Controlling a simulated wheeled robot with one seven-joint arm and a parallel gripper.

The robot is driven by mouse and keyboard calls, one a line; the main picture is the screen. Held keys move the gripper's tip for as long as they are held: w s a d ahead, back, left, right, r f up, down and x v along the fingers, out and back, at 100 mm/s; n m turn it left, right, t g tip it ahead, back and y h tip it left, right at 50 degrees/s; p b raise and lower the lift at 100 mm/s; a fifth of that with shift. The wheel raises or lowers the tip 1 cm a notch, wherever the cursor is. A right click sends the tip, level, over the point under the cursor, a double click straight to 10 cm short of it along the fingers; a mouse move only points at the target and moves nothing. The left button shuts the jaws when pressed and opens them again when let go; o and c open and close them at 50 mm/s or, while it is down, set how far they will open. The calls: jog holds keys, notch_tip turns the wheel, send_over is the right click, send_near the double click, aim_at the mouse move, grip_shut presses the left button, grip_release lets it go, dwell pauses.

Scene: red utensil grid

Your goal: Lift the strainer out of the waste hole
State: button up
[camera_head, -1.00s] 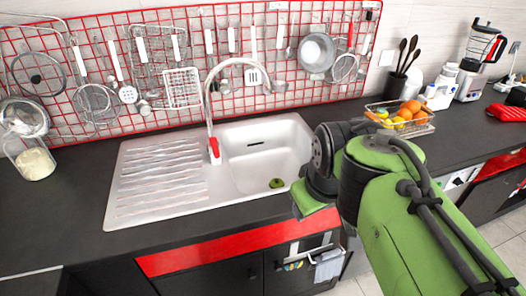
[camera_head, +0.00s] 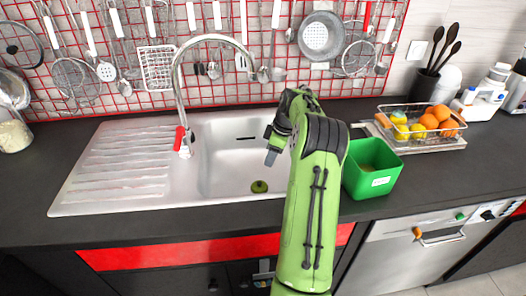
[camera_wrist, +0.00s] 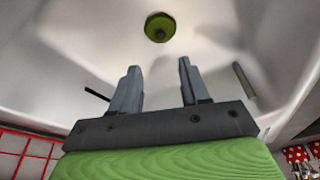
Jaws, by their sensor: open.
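The strainer (camera_head: 259,186) is a small round olive-green piece with a dark centre. It sits at the bottom of the white sink basin (camera_head: 215,165), near its front side. It also shows at the top of the wrist view (camera_wrist: 158,27), with a knob in its middle. The waste hole is hidden beneath it. My gripper (camera_head: 271,155) hangs over the right part of the basin, above and apart from the strainer. In the wrist view my two grey fingers (camera_wrist: 158,66) stand apart with nothing between them, and the strainer lies beyond their tips.
A curved tap (camera_head: 182,95) with a red handle rises behind the basin's left side. The ribbed drainboard (camera_head: 115,165) at left is clear. A green box (camera_head: 372,185) stands on the counter right of my arm. A fruit basket (camera_head: 425,140) is behind it.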

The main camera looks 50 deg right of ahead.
aim_at(260, 183)
jog(key=b+x, duration=0.4)
jog(key=x, duration=1)
jog(key=shift+a+f, duration=0.1)
jog(key=shift+f, duration=0.3)
jog(key=c, duration=0.8)
grip_shut()
